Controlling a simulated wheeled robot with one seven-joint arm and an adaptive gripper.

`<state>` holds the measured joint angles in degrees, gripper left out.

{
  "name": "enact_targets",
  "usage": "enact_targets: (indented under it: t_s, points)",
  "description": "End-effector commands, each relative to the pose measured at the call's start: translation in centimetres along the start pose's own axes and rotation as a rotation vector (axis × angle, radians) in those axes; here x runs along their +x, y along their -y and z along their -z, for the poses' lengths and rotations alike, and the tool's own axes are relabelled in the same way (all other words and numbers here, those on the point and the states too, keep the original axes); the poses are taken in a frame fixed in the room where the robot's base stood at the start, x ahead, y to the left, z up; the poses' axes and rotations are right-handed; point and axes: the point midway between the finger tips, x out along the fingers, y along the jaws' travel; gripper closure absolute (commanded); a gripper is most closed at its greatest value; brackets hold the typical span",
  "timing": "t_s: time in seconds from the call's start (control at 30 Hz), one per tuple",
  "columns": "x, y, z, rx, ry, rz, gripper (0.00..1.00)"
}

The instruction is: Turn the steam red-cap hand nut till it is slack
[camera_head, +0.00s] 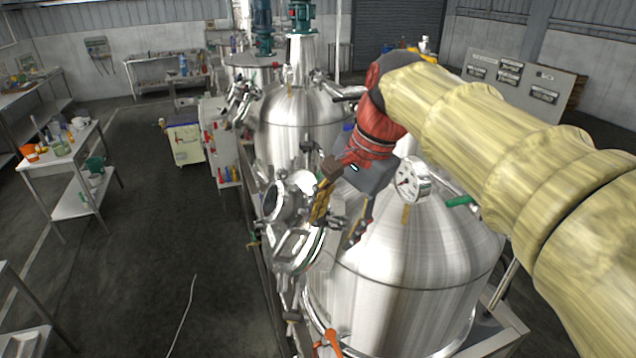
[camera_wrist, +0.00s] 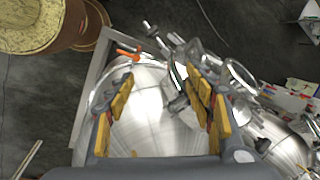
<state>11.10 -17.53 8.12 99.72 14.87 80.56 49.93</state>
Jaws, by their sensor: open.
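I cannot make out a red-capped hand nut for certain in either view; it may be hidden or too small. A steel tank (camera_head: 400,290) with a domed lid stands below my gripper. A round flanged port (camera_head: 290,198) with clamp hardware is at its left side. My gripper (camera_head: 341,224) is open above the left part of the tank, beside this port, and partly covers the hardware there. In the wrist view my gripper (camera_wrist: 160,92) has its yellow-padded fingers wide apart with nothing held between them. The tank's shiny dome (camera_wrist: 155,120) shows between and beyond them.
A dial gauge (camera_head: 408,181) and a green handle (camera_head: 460,201) stand on the tank right of my gripper. An orange handle (camera_head: 330,342) is low at the front. A second tank (camera_head: 297,130) stands behind. The floor (camera_head: 140,230) at left is mostly clear.

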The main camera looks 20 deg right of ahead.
Motion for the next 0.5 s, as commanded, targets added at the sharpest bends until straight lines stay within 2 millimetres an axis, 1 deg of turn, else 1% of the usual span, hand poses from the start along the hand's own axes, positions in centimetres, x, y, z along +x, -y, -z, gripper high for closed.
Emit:
enact_targets:
  t_s: [0.03,0.2,0.3,0.4,0.5]
  points:
    - [-1.2,1.4,0.9,0.072,0.026,-0.007,0.47]
    - [-2.2,3.9,3.0,0.297,0.105,-0.033,0.47]
    - [-2.9,5.2,4.1,0.406,0.143,-0.049,0.47]
    - [-3.3,5.9,5.0,0.486,0.171,-0.065,0.47]
    - [-3.5,6.3,5.3,0.531,0.187,-0.075,0.47]
